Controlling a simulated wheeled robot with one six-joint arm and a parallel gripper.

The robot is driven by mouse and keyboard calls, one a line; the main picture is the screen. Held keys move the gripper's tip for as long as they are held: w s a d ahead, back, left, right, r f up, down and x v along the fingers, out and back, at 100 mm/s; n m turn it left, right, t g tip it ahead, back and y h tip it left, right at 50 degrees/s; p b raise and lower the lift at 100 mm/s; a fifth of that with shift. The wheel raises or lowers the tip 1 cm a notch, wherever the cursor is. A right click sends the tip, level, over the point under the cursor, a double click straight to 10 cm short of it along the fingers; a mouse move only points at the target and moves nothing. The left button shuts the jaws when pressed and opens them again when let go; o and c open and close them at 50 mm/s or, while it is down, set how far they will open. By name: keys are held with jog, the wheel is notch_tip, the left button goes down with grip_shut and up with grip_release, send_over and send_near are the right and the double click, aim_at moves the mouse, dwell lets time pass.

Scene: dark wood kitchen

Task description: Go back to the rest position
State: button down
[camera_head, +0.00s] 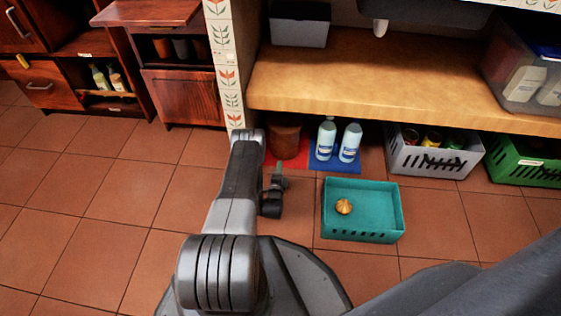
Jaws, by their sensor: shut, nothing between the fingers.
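My arm reaches forward from the bottom of the view. My gripper (276,188) is at its far end, low over the tiled floor, left of the teal crate. It is small in the picture, and its fingers look closed with nothing held. The teal crate (362,231) stands on the floor to the right of my gripper, apart from it. A small golden-brown item (344,206) lies inside the crate, near its left side.
Two bottles (326,138) stand on a blue mat (322,164) under the wooden shelf (370,75). A brown pot (283,141) stands on a red mat (300,158). A grey crate (435,158) and a green crate (520,165) stand right. Floor at left is clear.

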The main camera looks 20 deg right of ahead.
jog(key=v, duration=0.6)
jog(key=shift+s+a, duration=0.15)
jog(key=shift+s, duration=0.1)
